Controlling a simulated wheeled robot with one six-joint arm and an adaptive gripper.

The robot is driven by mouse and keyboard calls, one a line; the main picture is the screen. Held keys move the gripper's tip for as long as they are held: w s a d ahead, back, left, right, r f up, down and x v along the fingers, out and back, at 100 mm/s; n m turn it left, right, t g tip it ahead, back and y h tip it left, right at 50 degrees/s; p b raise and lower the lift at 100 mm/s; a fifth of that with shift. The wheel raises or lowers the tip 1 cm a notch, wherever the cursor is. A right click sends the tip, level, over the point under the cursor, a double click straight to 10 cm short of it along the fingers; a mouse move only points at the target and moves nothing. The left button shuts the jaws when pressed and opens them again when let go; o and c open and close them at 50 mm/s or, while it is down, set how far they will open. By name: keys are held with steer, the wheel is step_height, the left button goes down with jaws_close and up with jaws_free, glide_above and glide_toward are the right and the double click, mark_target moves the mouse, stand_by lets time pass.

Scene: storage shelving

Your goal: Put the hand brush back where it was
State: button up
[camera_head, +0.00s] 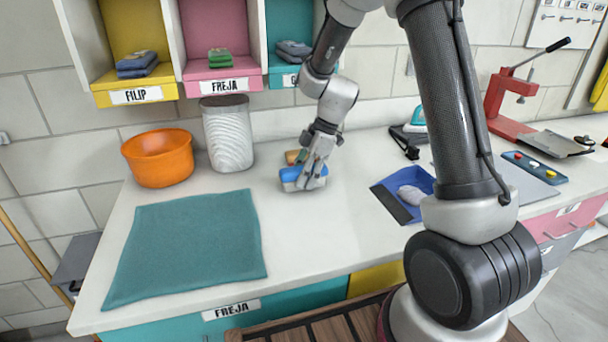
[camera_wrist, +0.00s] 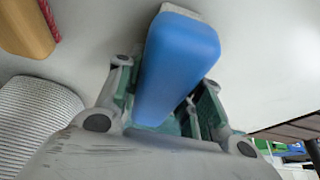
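A blue block-shaped thing with a pale edge, which I take to be the hand brush (camera_head: 291,174), is at my gripper (camera_head: 314,172) over the middle of the counter. In the wrist view the blue brush (camera_wrist: 178,65) lies between the two fingers of my gripper (camera_wrist: 165,100). The fingers look closed on its sides, and the body of the gripper hides its near end. It is at or just above the counter top; I cannot tell if it touches. A tan block (camera_head: 292,157) with a red edge in the wrist view (camera_wrist: 25,28) lies close beside it.
A ribbed grey container (camera_head: 228,135) and an orange bowl (camera_head: 158,160) stand to the left. A teal cloth (camera_head: 187,245) lies at the front left. A blue tray (camera_head: 392,205) holding a pale item (camera_head: 411,194) lies to the right. Shelf cubbies hang above. Counter in front of the gripper is clear.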

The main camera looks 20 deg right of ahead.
steer(key=o, duration=0.4)
steer(key=shift+c, duration=0.2)
steer(key=v, duration=1.1)
steer(key=shift+r, duration=0.3)
steer(key=shift+d+r, duration=0.15)
steer(key=shift+r, duration=0.2)
steer(key=shift+s+d+r, duration=0.1)
steer(key=shift+s+r, duration=0.05)
steer(key=shift+r, duration=0.05)
steer(key=s+d+r+m+t+h, duration=0.1)
steer(key=s+d+r+m, duration=0.1)
steer(key=s+m, duration=0.4)
steer(key=s+d+r+m+t+h, duration=0.2)
steer(key=s+m, duration=0.4)
steer(key=s, duration=0.5)
steer(key=s+d+r+m+t+h, duration=0.1)
steer(key=s+d+r+m, duration=0.3)
steer(key=s, duration=0.5)
steer(key=shift+d+r+m+h, duration=0.2)
steer(key=shift+d+m+h, duration=0.1)
steer(key=shift+d+m, duration=0.75)
steer(key=shift+s, duration=0.1)
